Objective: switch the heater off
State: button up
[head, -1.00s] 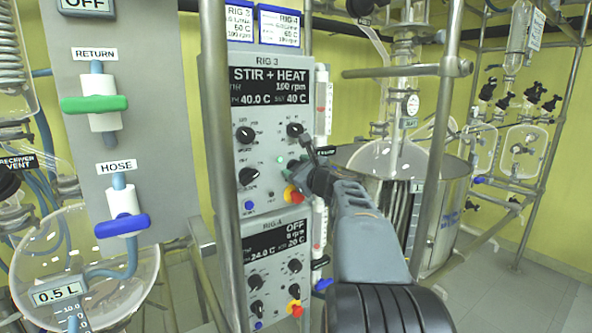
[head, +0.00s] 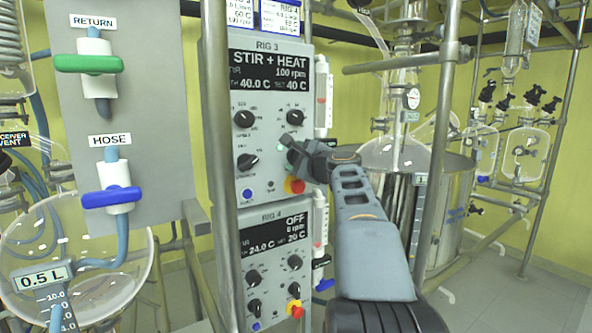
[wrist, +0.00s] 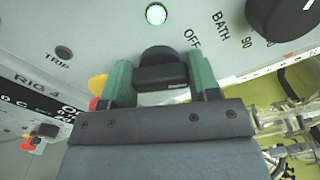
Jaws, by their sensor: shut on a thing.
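The Rig 3 panel (head: 236,165) stands in the middle of the head view. Its display (head: 270,75) reads STIR + HEAT, 100 rpm, 40.0 C and set 40 C. My gripper (head: 292,148) is at the panel's right side, above the red emergency button (head: 294,186). In the wrist view my gripper (wrist: 161,78) has its green fingers on either side of a black knob (wrist: 157,56) and is shut on it. An OFF label (wrist: 193,38) is beside the knob, and a lit green lamp (wrist: 156,14) is above it. The arm hides this knob in the head view.
A BATH knob (wrist: 283,14) is to the right and a TRIP button (wrist: 63,52) to the left. The Rig 4 panel (head: 272,265), reading OFF, is below. A metal post (head: 218,130) stands left of the panels, another (head: 438,150) right of my arm.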

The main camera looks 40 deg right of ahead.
jog(key=shift+f+n+b, duration=0.25)
jog(key=shift+n+b, duration=0.75)
jog(key=shift+n, duration=0.2)
jog(key=shift+r+n+b, duration=0.1)
jog(key=shift+n+b, duration=0.75)
jog(key=shift+n, duration=0.35)
jog(key=shift+r+n, duration=0.1)
jog(key=shift+n, duration=0.2)
jog(key=o, duration=0.9)
jog(key=s, duration=0.4)
jog(key=s+b, duration=0.1)
jog(key=s, duration=0.8)
jog(key=shift+s+a, duration=0.4)
jog(key=shift+s+a, duration=0.1)
